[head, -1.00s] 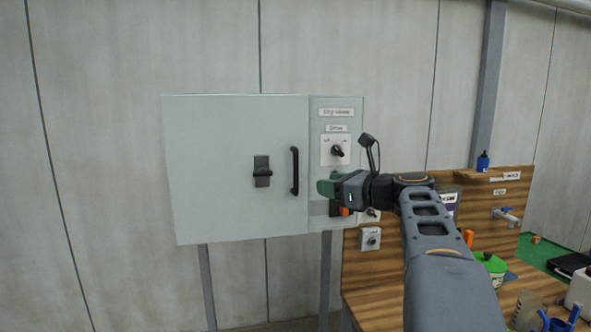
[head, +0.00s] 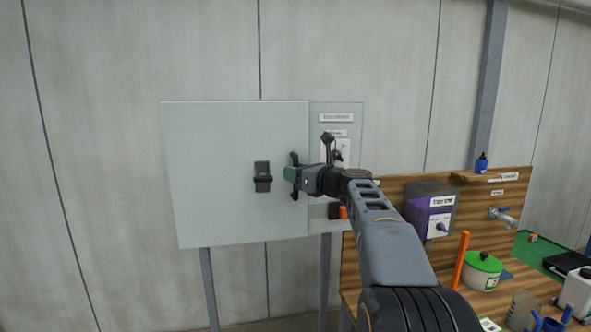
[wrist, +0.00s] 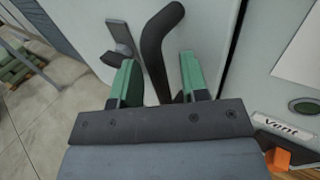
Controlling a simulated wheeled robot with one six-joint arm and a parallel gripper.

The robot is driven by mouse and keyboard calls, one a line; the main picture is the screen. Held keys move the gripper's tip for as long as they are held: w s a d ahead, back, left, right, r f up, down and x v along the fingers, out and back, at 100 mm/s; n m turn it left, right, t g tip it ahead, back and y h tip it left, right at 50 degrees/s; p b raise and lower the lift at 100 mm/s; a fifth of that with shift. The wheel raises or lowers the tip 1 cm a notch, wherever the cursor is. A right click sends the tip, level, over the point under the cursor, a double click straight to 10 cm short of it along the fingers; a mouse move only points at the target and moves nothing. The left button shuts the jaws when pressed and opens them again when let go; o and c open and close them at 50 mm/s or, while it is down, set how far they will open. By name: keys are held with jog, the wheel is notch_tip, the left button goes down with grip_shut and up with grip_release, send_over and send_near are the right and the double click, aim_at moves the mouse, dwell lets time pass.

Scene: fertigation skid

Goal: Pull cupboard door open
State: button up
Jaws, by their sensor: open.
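The cupboard door (head: 215,170) is a flat pale grey panel on legs and looks shut in the head view. A black latch lever (head: 262,177) sits left of the black bar handle (head: 295,193), near the door's right edge. My gripper (head: 291,174) is at the handle and covers its middle in the head view. In the wrist view the two green fingers (wrist: 158,85) are open, with the lower part of the handle (wrist: 157,60) between them. The latch (wrist: 120,38) shows beyond the left finger. I cannot tell whether a finger touches the handle.
A narrow panel (head: 350,113) with labels and a rotary switch adjoins the door on the right. A wooden bench board (head: 400,190) stands lower right, with a purple box (head: 428,215), a green-lidded pot (head: 483,271) and an orange bar (head: 461,258). The wall left of the cupboard is clear.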

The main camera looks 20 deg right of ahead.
jog(key=shift+w+a, duration=0.15)
jog(key=shift+w, duration=0.1)
grip_shut()
dwell(0.3)
